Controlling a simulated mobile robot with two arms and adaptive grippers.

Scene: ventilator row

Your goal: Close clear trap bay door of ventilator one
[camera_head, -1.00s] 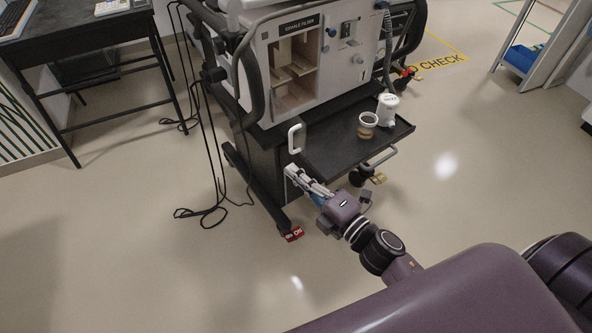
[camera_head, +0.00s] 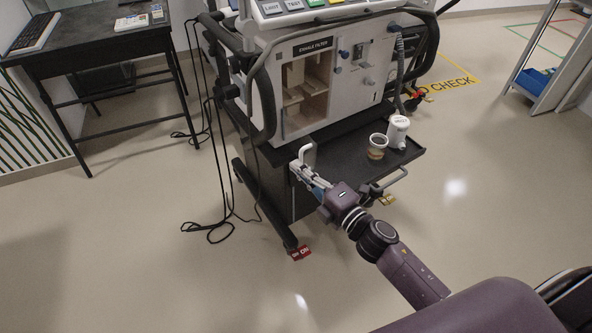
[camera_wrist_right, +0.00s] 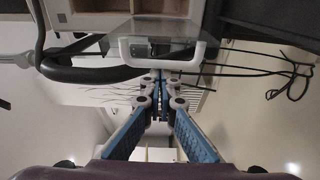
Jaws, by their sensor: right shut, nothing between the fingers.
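Ventilator one (camera_head: 365,65) stands in the middle of the head view, its bay marked EXHALE FILTER (camera_head: 305,88) uncovered in front. The bay door's white handle (camera_head: 307,153) stands out below the bay; it also shows as a wide white loop in the right wrist view (camera_wrist_right: 160,61). My left gripper is not in view.
A dark shelf (camera_head: 340,150) under the bay carries a clear cup (camera_head: 377,147) and a white container (camera_head: 397,131). Black cables (camera_head: 222,185) hang left of the ventilator. A dark desk (camera_head: 95,45) stands at the left. The floor in front is clear.

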